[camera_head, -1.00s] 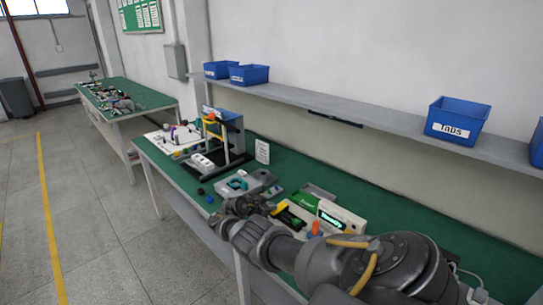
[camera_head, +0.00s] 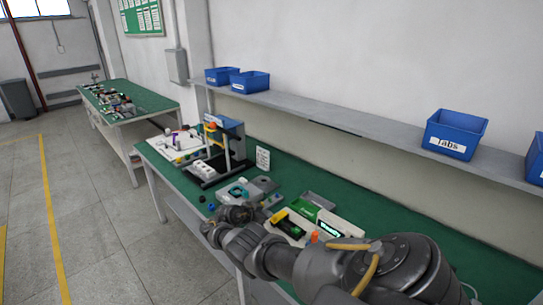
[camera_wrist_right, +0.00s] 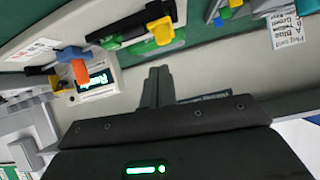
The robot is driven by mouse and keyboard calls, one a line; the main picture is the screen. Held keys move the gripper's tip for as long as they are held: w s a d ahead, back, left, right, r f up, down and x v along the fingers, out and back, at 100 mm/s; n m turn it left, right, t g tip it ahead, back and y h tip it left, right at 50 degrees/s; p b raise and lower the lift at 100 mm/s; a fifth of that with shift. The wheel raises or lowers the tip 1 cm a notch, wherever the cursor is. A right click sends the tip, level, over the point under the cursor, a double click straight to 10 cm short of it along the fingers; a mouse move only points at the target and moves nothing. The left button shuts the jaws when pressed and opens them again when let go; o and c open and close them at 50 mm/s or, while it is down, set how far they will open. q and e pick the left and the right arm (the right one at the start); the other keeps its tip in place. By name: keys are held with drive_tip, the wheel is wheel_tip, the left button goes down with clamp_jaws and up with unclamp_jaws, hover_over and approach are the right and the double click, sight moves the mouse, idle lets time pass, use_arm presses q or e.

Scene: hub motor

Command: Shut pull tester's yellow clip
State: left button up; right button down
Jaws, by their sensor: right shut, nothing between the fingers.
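The pull tester (camera_head: 338,226) lies on the green bench, partly hidden behind my right arm; its lit display shows in the right wrist view (camera_wrist_right: 95,84). Its yellow clip (camera_wrist_right: 160,31) sits at the end of a black bar over a green part, and shows small in the head view (camera_head: 280,215). An orange and blue clip (camera_wrist_right: 80,69) is beside the display. My right gripper (camera_wrist_right: 157,72) is shut and empty, its fingertips below the yellow clip in the wrist picture and apart from it. I cannot tell exactly how far the yellow clip is open. My left gripper is out of view.
A grey fixture with a teal part (camera_head: 238,190) lies just beyond my right gripper. Blue bins (camera_head: 455,133) stand on the wall shelf (camera_head: 330,114). The bench's right part is mostly clear.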

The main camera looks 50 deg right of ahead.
drive_tip(key=a+f+b, duration=0.1)
drive_tip(key=w+a+f, duration=0.1)
drive_tip(key=a, duration=0.1)
drive_tip(key=a+f+b, duration=0.1)
drive_tip(key=a, duration=0.1)
drive_tip(key=shift+w+f+b, duration=0.3)
drive_tip(key=shift+f+b, duration=0.05)
drive_tip(key=shift+f, duration=0.05)
drive_tip(key=shift+a, duration=0.75)
